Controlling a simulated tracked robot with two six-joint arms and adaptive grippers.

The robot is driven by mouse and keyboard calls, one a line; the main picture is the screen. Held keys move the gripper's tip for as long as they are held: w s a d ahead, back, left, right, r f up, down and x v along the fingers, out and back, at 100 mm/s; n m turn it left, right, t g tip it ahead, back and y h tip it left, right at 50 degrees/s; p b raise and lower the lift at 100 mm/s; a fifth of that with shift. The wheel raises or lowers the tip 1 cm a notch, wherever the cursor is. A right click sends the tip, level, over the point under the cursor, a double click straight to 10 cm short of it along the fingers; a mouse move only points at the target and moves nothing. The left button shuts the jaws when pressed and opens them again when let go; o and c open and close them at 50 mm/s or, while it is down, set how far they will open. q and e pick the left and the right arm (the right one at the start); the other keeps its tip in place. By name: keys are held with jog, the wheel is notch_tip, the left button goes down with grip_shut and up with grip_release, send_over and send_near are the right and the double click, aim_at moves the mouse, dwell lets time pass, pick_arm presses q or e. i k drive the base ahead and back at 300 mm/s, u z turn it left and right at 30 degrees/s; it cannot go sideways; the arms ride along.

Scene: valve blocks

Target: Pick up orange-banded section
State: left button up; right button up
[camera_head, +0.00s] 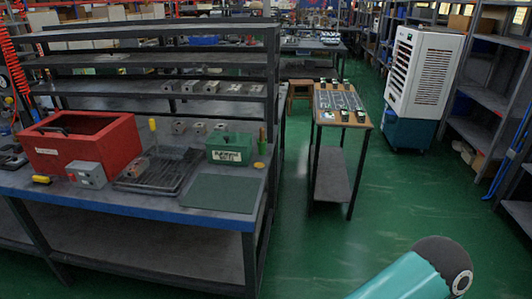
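I cannot make out an orange-banded section with certainty. Grey metal valve blocks (187,87) sit in a row on the bench's shelf, and smaller grey blocks (199,128) stand below them at the back of the benchtop. Any bands on them are too small to tell. Several small dark and pale pieces (341,100) lie on the small table to the right; their details are unclear. A teal link of my own arm shows at the bottom right. Neither gripper is in view.
The workbench (130,205) holds a red box (82,145), a grey box (87,175), a black tray (152,188), a green box (229,148) and a green mat (221,192). A wood-edged small table (320,118) stands right of it. The green floor (400,195) between it and the right shelving is clear.

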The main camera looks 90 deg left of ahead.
aim_at(135, 168)
jog(key=u, duration=0.3)
jog(key=i, duration=0.3)
jog(key=u, duration=2.8)
jog(key=i, duration=0.2)
jog(key=u, duration=1)
jog(key=k, duration=0.25)
jog(key=u, duration=0.7)
jog(key=i, duration=1.3)
jog(key=z, duration=0.55)
